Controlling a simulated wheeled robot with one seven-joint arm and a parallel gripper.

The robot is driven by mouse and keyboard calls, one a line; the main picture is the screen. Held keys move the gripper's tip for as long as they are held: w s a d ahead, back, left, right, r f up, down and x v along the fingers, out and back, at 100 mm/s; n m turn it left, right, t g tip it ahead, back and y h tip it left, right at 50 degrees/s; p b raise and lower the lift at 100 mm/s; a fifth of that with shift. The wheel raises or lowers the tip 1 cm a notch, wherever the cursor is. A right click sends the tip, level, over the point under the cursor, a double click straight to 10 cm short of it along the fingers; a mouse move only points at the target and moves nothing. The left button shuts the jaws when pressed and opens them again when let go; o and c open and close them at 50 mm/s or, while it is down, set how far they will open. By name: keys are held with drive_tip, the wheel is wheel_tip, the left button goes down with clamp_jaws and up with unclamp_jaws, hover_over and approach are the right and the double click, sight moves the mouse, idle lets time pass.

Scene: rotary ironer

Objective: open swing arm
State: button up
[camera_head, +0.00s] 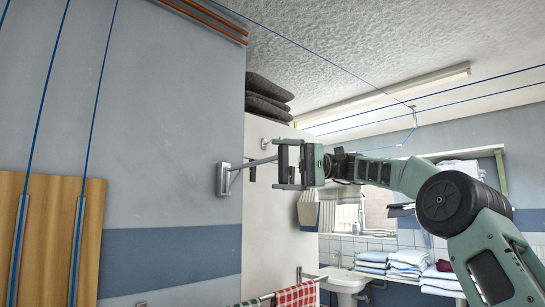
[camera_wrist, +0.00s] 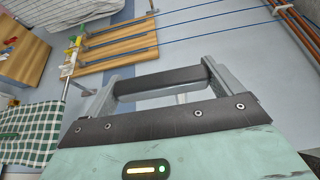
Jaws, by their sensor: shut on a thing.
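The swing arm (camera_head: 254,162) is a thin grey metal bar. It runs from a wall bracket (camera_head: 223,179) on the blue-grey wall to the right, and its far end is hidden behind my gripper's dark fingers. My gripper (camera_head: 284,163) is at that end, shut on the swing arm, to the right of the bracket. In the wrist view my gripper (camera_wrist: 160,83) shows as grey finger parts with a dark bar across. Little of the swing arm can be made out there, so the exact grip is not clear.
A white cabinet (camera_head: 262,222) stands behind my gripper, with dark folded cloths (camera_head: 267,96) on top. A wooden board (camera_head: 40,235) hangs at left. A red checked cloth (camera_head: 295,296) hangs below. A sink (camera_head: 346,279) and folded towels (camera_head: 408,260) are at the back right.

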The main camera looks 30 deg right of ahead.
drive_tip(key=shift+w+d, duration=0.25)
drive_tip(key=shift+d, duration=0.75)
drive_tip(key=o, duration=1.1)
drive_tip(key=s+d+p, duration=0.3)
drive_tip(key=d+p, duration=0.2)
drive_tip(key=d, duration=1.2)
drive_tip(key=shift+f, duration=0.1)
